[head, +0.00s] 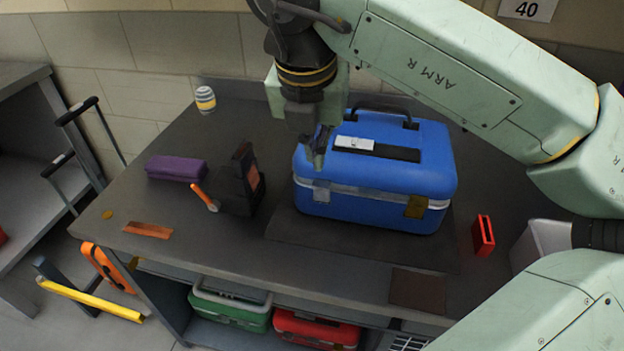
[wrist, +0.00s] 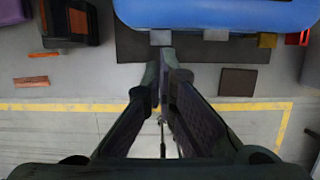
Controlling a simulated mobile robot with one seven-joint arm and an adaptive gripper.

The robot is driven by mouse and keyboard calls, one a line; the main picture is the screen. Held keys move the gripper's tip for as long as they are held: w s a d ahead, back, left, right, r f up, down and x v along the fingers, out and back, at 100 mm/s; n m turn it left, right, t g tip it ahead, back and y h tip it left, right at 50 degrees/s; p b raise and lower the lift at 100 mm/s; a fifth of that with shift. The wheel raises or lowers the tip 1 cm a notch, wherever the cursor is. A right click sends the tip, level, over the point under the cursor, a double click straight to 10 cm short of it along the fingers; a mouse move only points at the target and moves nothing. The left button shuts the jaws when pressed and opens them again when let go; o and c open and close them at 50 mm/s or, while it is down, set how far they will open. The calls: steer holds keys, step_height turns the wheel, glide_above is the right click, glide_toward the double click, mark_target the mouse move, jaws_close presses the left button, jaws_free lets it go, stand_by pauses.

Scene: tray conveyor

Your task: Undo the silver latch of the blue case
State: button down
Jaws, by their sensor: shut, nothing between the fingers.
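The blue case (head: 375,165) stands closed on a dark mat, and its front edge shows at the top of the wrist view (wrist: 225,14). The silver latch (head: 321,190) is on the left of its front; in the wrist view the latch (wrist: 160,37) lies just beyond my fingertips. A brass latch (head: 415,207) is on the right of the front, also visible in the wrist view (wrist: 267,40). My gripper (head: 319,160) is shut and empty, pointing down near the case's front left, above the silver latch in the head view. The wrist view shows its closed fingers (wrist: 166,62); I cannot tell whether they touch the case.
A black box (head: 235,195) with an orange-handled item beside it stands left of the case. A purple pouch (head: 176,168) and a striped can (head: 205,99) are farther left. A red item (head: 483,235) stands to the right. The mat's front (head: 350,240) is clear.

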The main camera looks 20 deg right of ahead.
steer(key=shift+b+x, duration=2.9)
steer(key=shift+x, duration=1.45)
steer(key=f+b, duration=0.1)
steer(key=s+f+b, duration=0.1)
steer(key=b, duration=0.1)
steer(key=s+a+f+b, duration=0.1)
steer(key=shift+s+a+f+b, duration=0.1)
steer(key=shift+s+f+b, duration=0.15)
steer(key=shift+f+b, duration=0.15)
step_height(320, 180, up, 6)
steer(key=p, duration=0.4)
glide_above(320, 190)
steer(key=s+a, duration=0.1)
steer(key=s, duration=0.1)
steer(key=shift+w+a+f, duration=0.1)
steer(key=shift+w+f, duration=0.05)
steer(key=shift+f, duration=0.05)
